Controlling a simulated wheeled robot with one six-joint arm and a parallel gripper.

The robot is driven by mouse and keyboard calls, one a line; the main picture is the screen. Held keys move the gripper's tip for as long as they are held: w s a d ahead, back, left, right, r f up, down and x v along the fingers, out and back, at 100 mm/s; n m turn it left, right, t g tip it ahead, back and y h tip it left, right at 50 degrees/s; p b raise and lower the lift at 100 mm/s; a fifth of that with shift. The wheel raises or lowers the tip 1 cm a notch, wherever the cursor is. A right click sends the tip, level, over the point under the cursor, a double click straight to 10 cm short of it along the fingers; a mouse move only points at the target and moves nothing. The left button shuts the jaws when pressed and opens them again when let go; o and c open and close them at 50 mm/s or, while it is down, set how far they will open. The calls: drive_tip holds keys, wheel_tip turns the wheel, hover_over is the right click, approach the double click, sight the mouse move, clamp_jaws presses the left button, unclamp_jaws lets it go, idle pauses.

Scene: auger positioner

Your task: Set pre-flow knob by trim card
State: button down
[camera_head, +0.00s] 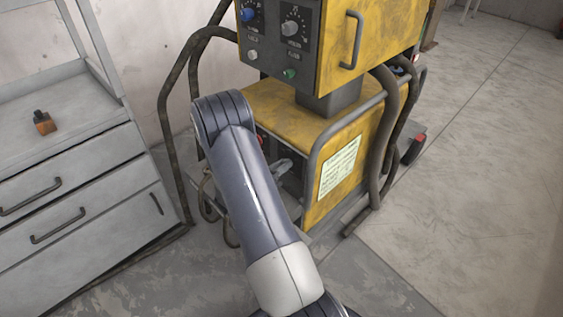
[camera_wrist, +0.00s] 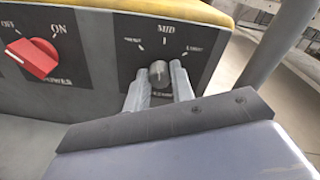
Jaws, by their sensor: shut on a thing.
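In the wrist view a small grey knob (camera_wrist: 158,69) stands on a dark panel (camera_wrist: 134,50) with a printed dial. The mark above the knob reads MID, with shorter words too blurred to read at either side. My gripper (camera_wrist: 158,78) is shut on this knob, one finger on each side. I cannot tell exactly where its pointer stands. The label below it is mostly hidden by the fingers. A pale green card (camera_head: 339,168) with fine print is on the side of the lower yellow machine (camera_head: 327,131) in the head view. Its text is too small to read.
A red power switch (camera_wrist: 33,58) sits left of the knob. An upper yellow box (camera_head: 336,60) carries a blue knob (camera_head: 248,14), a grey knob (camera_head: 292,28) and a green button (camera_head: 290,73). Thick hoses (camera_head: 383,130) hang nearby. A grey drawer cabinet (camera_head: 85,190) stands left.

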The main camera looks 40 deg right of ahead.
drive_tip(key=shift+w+n+g+p, duration=0.1)
drive_tip(key=shift+n+g+p, duration=0.3)
drive_tip(key=shift+n+p, duration=2.25)
drive_tip(key=shift+n+b, duration=0.85)
drive_tip(key=shift+n, duration=0.2)
drive_tip(key=c, duration=1.2)
unclamp_jaws()
drive_tip(key=a, duration=1)
drive_tip(key=shift+s+a+r, duration=0.35)
drive_tip(key=shift+a, duration=0.05)
